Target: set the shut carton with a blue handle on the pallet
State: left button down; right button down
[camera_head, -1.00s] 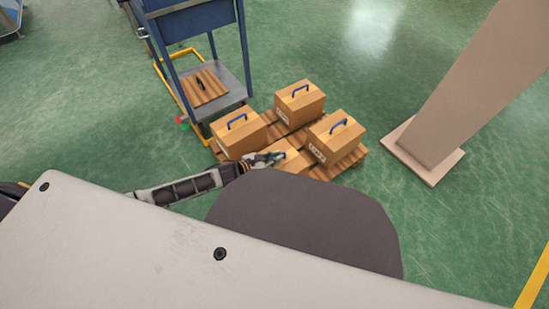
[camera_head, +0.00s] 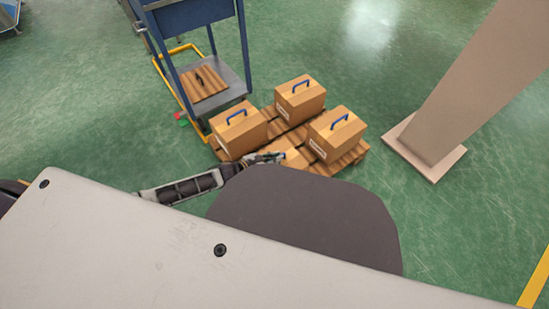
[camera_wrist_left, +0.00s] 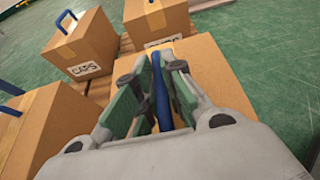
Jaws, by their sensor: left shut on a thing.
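My left gripper (camera_head: 270,158) is shut on the blue handle (camera_wrist_left: 160,92) of a shut brown carton (camera_wrist_left: 208,62). In the head view only a small part of this carton (camera_head: 296,158) shows past my gripper and my own body. It is at the near side of the wooden pallet (camera_head: 292,139), between two other cartons. I cannot tell whether its underside touches the slats. Three shut cartons with blue handles stand upright on the pallet: one at the left (camera_head: 238,133), one at the back (camera_head: 300,101) and one at the right (camera_head: 337,136). My right gripper is not in view.
A blue-framed cart (camera_head: 243,47) with a grey lower shelf stands just behind the pallet's left side; a brown flat piece (camera_head: 203,84) lies on its shelf. A beige column (camera_head: 460,105) stands to the right. Green floor is clear between column and pallet.

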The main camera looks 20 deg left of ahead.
pick_arm(q)
jog(key=shift+w+r, duration=0.1)
jog(key=shift+r, duration=0.05)
jog(key=c, duration=2)
grip_release()
jog(key=shift+f, duration=0.25)
jog(key=o, duration=0.5)
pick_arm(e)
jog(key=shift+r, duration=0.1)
pick_arm(q)
jog(key=shift+r, duration=0.1)
